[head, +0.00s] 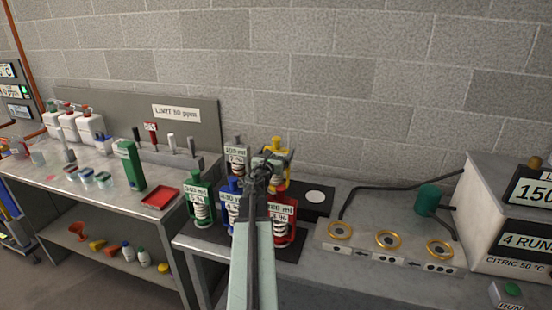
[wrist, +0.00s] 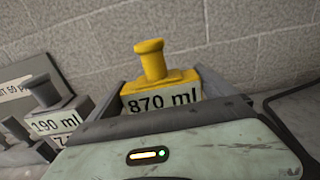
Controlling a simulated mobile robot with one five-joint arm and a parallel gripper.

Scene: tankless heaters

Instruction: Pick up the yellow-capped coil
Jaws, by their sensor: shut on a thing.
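The yellow-capped coil (head: 279,149) stands at the back of the coil group in the head view, partly hidden behind my arm. In the wrist view its yellow cap (wrist: 153,62) and its "870 ml" label (wrist: 162,100) show between the two fingers. My gripper (head: 264,168) is shut on this coil, with a finger on each side of it. The lower part of the coil is hidden, so I cannot tell whether it touches the surface below.
Green (head: 201,208), blue (head: 230,207), red (head: 284,222) and grey (head: 236,156) coils stand close around my gripper on a black mat. A black plate with a white disc (head: 315,197) lies to the right. A panel with gold rings (head: 388,240) lies further right.

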